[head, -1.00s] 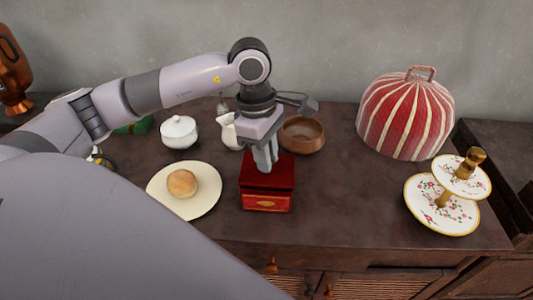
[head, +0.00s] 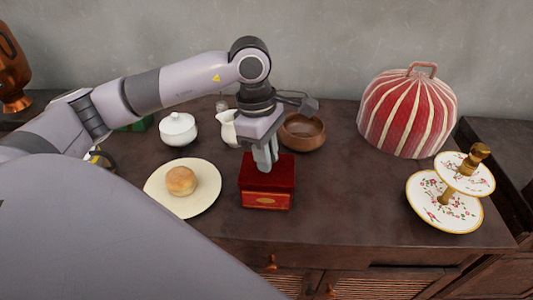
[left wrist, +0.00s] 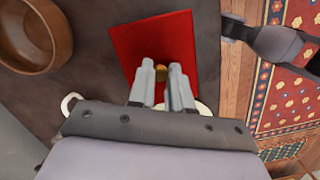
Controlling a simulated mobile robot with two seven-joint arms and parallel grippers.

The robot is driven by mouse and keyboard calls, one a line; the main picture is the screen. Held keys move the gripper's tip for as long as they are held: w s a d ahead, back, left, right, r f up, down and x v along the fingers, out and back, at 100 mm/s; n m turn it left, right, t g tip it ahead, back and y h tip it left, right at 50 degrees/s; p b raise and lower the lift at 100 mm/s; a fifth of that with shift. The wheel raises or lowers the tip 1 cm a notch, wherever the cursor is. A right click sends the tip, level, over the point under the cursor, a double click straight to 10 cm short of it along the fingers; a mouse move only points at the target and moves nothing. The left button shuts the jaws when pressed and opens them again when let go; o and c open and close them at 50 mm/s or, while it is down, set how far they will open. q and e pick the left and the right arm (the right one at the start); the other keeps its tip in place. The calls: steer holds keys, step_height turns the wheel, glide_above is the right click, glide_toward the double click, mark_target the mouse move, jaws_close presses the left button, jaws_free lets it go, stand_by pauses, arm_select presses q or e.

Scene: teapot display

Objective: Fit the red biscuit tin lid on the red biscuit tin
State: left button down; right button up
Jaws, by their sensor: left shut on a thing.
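The red biscuit tin (head: 266,201) stands near the front of the dark sideboard, with a gold label on its front. The red biscuit tin lid (head: 282,172) is on top of it and looks level and about in line with the tin; I cannot tell whether it is fully seated. My left gripper (head: 266,168) points down at the middle of the lid. In the left wrist view its fingers (left wrist: 161,88) are shut on the lid's small gold knob (left wrist: 161,73), above the flat red lid (left wrist: 150,42).
Left of the tin is a cream plate (head: 208,200) with a bun (head: 181,181). Behind are a white sugar bowl (head: 178,130), a white jug (head: 228,128) and a brown bowl (head: 302,133). A striped cosy (head: 408,112) and tiered stand (head: 440,205) are right.

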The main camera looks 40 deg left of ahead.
stand_by(0.3)
arm_select(q)
steer(key=shift+c, duration=2.1)
jaws_free()
steer(key=shift+r+p, duration=2.25)
steer(key=shift+r, duration=1.25)
